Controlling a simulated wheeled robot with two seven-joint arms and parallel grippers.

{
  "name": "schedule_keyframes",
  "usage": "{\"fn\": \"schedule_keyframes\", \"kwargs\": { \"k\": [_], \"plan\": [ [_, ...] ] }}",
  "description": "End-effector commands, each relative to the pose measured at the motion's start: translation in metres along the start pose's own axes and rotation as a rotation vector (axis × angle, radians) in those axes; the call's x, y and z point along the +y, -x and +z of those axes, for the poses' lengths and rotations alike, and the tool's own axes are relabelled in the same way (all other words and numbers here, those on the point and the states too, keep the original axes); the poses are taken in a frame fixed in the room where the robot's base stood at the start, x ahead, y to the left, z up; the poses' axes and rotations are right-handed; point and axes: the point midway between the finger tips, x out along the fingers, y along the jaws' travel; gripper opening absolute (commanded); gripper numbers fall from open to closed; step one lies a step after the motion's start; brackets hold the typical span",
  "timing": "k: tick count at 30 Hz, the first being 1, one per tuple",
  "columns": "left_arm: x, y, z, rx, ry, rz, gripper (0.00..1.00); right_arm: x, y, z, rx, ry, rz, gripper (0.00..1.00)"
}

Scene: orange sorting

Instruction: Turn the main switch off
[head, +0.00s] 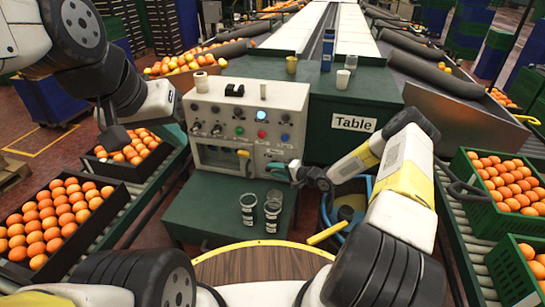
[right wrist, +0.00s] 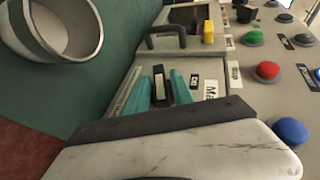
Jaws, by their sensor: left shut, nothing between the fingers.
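The grey control panel (head: 246,118) stands on a green bench and carries several coloured buttons. In the right wrist view the main switch (right wrist: 159,86), a black piece with a cream part, sits beside labels beginning "Ma" and "O". My right gripper (head: 282,170) is at the panel's lower right. Its teal fingers (right wrist: 162,88) are on either side of the switch; whether they press on it is not clear. The switch is hard to make out in the head view. My left gripper (head: 176,132) is shut and empty, left of the panel, partly hidden by its arm.
Red (right wrist: 267,71) and blue (right wrist: 289,131) buttons lie close right of my right gripper. A black handle (right wrist: 166,38) is above the switch. Two cups (head: 248,209) stand on the green bench. Crates of oranges (head: 62,232) flank both sides.

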Motion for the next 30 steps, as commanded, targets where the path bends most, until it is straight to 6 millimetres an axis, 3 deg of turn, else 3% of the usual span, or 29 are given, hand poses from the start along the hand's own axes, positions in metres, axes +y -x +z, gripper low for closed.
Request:
{"fn": "schedule_keyframes", "kwargs": {
  "k": [1,4,17,30],
  "plan": [
    [0.0000,0.0000,0.0000,0.000,0.000,0.000,0.00,0.0000,0.0002,-0.0001,0.000,0.000,0.000,0.17],
    [0.0000,0.0000,0.0000,0.000,0.000,0.000,0.00,0.0001,0.0003,-0.0001,0.000,0.000,0.000,0.00],
    [0.0000,0.0000,0.0000,0.000,0.000,0.000,0.00,-0.0013,0.0006,-0.0003,0.000,0.020,0.044,0.00],
    [0.0000,0.0000,0.0000,0.000,0.000,0.000,0.00,-0.0074,-0.0011,0.0008,-0.003,0.149,0.347,0.00]
  ]
}}
